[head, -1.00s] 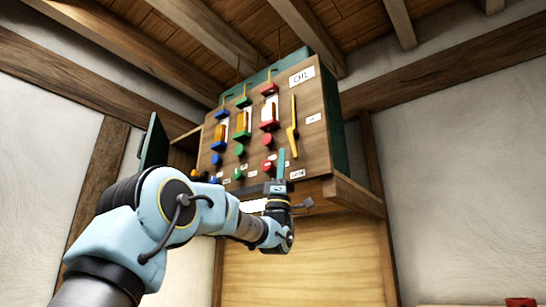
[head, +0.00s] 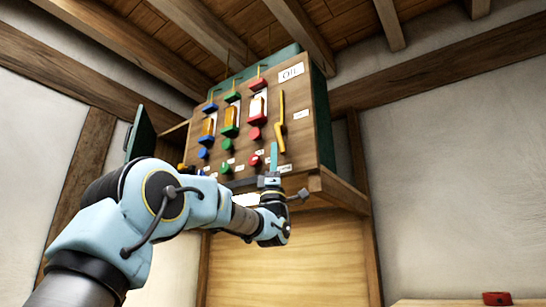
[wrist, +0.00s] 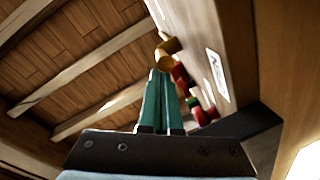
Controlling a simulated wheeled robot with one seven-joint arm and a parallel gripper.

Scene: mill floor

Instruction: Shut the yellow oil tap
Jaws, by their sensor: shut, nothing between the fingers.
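The yellow tap (head: 280,122) is a long lever on the right side of the wooden oil panel (head: 300,135), standing nearly upright with a bend low down. In the wrist view a yellow piece (wrist: 166,48) shows just beyond my fingertips. My gripper (head: 274,146) is shut and empty, its teal fingers pointing up by the tap's lower end. In the wrist view the shut fingers (wrist: 160,76) sit side by side. I cannot tell whether they touch the tap.
Red (head: 254,133), green (head: 227,145) and blue (head: 203,153) knobs sit left of the tap, below gauges. A wooden ledge (head: 338,188) juts out under the panel. An open green door (head: 140,138) hangs at left. A red object (head: 497,298) sits at lower right.

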